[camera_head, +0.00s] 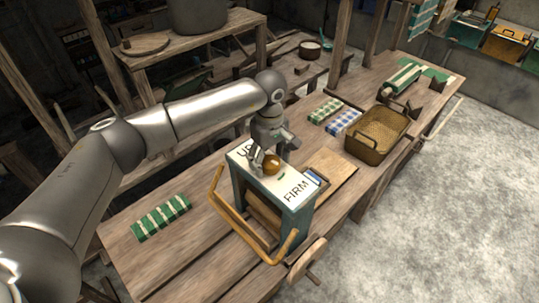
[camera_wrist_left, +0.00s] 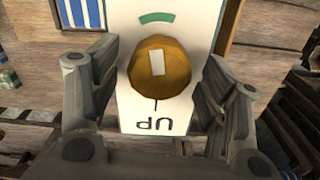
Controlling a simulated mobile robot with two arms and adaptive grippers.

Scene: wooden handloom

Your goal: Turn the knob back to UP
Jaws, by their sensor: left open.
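The round golden-brown knob (camera_head: 271,164) sits on the white top plate (camera_head: 288,194) of a green box-like stand on the wooden table. The plate reads UP at its far-left end and FIRM at its near-right end. In the left wrist view the knob (camera_wrist_left: 161,72) carries a pale rectangular mark, with a black line and UP below it and a green arc above it. My right gripper is not in view.
A curved wooden handle (camera_head: 225,205) is on the stand's front. A green-striped cloth (camera_head: 160,217) lies on the table (camera_head: 190,255) at left. Folded checked cloths (camera_head: 343,121) and a wicker basket (camera_head: 377,135) are behind to the right.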

